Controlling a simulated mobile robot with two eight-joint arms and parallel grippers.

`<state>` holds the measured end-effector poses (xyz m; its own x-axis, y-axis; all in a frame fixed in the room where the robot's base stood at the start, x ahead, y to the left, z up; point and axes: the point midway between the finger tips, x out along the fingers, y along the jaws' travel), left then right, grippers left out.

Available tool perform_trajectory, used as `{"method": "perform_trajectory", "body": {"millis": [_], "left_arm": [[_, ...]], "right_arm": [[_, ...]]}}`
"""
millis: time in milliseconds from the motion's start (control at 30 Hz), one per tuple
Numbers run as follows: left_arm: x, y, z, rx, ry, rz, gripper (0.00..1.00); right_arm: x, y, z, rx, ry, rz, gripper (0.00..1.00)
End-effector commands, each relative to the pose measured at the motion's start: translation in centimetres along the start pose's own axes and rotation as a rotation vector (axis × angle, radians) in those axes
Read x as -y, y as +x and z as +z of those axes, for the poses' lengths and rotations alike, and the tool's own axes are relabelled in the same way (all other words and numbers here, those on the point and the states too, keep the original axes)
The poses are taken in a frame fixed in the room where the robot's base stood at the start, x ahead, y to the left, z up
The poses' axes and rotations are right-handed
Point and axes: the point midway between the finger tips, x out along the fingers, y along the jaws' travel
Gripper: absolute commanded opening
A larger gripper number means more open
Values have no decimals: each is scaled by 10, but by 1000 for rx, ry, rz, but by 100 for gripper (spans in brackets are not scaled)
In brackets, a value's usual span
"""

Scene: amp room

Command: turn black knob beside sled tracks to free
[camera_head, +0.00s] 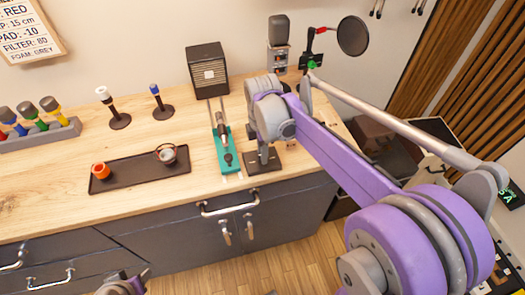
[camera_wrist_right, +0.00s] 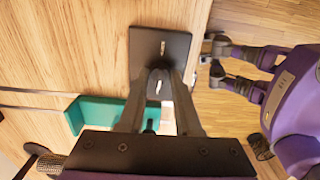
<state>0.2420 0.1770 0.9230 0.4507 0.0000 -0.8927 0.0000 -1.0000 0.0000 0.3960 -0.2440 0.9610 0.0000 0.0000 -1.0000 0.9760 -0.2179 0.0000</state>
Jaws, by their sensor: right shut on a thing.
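The black knob (camera_wrist_right: 158,82) stands on a dark square plate (camera_wrist_right: 178,42), which also shows in the head view (camera_head: 262,166). My right gripper (camera_head: 263,156) points down over the plate, its two fingers closed around the knob in the wrist view (camera_wrist_right: 160,96). A white mark on the knob roughly lines up with a white mark on the plate. The knob is mostly hidden in the head view. The sled tracks (camera_head: 211,112) and teal sled (camera_head: 229,160) lie just left of the plate. My left gripper (camera_head: 124,285) is low at the front; its fingers are apart in the wrist view (camera_wrist_right: 212,59).
A dark tray (camera_head: 130,179) holds an orange cup (camera_head: 101,171) and a metal cup (camera_head: 167,154). A black speaker box (camera_head: 207,70) stands behind the tracks. A microphone (camera_head: 279,42) and round pop filter (camera_head: 353,36) are behind my right arm. Cabinet handles (camera_head: 228,204) project below the counter.

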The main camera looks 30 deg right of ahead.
Motion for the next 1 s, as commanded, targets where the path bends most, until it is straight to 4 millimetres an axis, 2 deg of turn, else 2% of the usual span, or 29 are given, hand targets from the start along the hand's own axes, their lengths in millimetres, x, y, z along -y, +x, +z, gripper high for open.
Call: {"method": "perform_trajectory", "body": {"millis": [233, 267, 400, 767, 867, 1000], "left_arm": [[0, 0, 0, 0, 0, 0, 50], [0, 0, 0, 0, 0, 0, 50], [0, 0, 0, 0, 0, 0, 50], [0, 0, 0, 0, 0, 0, 50], [0, -1, -1, -1, 0, 0, 50], [0, -3, -3, -3, 0, 0, 50]], "right_arm": [[0, 0, 0, 0, 0, 1, 0], [0, 0, 0, 0, 0, 1, 36], [0, 0, 0, 0, 0, 0, 61], [0, -3, 0, 0, 1, 0, 63], [0, -14, 0, 0, 1, 0, 63], [0, -41, 0, 0, 1, 0, 63]]}}
